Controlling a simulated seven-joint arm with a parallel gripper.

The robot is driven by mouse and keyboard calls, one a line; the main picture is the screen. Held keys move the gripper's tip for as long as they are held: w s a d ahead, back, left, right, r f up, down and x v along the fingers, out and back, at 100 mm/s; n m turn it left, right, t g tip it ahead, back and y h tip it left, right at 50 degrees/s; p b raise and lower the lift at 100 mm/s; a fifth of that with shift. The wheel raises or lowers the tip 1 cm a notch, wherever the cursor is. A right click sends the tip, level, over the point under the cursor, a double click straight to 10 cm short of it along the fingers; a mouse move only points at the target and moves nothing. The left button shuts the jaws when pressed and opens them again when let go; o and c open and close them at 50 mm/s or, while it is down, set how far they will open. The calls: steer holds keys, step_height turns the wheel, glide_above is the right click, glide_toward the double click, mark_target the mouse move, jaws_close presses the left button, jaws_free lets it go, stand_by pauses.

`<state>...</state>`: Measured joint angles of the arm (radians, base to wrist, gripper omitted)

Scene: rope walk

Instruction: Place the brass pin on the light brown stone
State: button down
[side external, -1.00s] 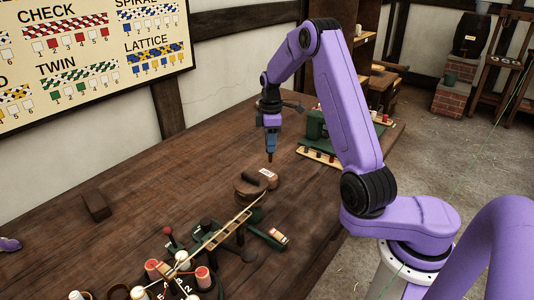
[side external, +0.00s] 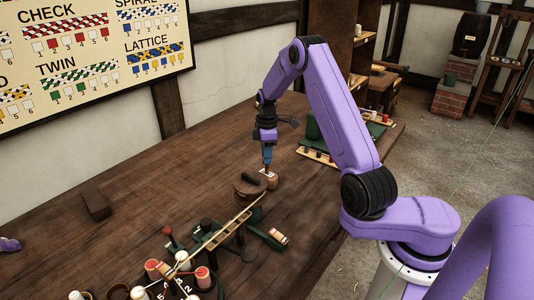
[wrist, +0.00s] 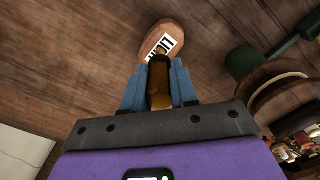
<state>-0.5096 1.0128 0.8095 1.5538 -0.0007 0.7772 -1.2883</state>
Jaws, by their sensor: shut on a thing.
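My gripper (side external: 267,157) points down in the side external view, just above a light brown stone (side external: 271,183) with a white label on top. In the wrist view my gripper (wrist: 158,82) is shut on the brass pin (wrist: 158,88), which sits between the two blue fingers. The light brown stone (wrist: 178,27) is just beyond the fingertips there, with its black-and-white label partly covered by the pin's end. I cannot tell whether the pin touches the stone.
A dark round wooden piece with a handle (side external: 248,188) stands close beside the stone. A long wooden strip on stands (side external: 222,234) and several bobbins are nearer the camera. A dark block (side external: 97,207) lies at left. The back left of the table is clear.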

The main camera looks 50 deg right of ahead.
steer(key=c, duration=0.9)
jaws_free()
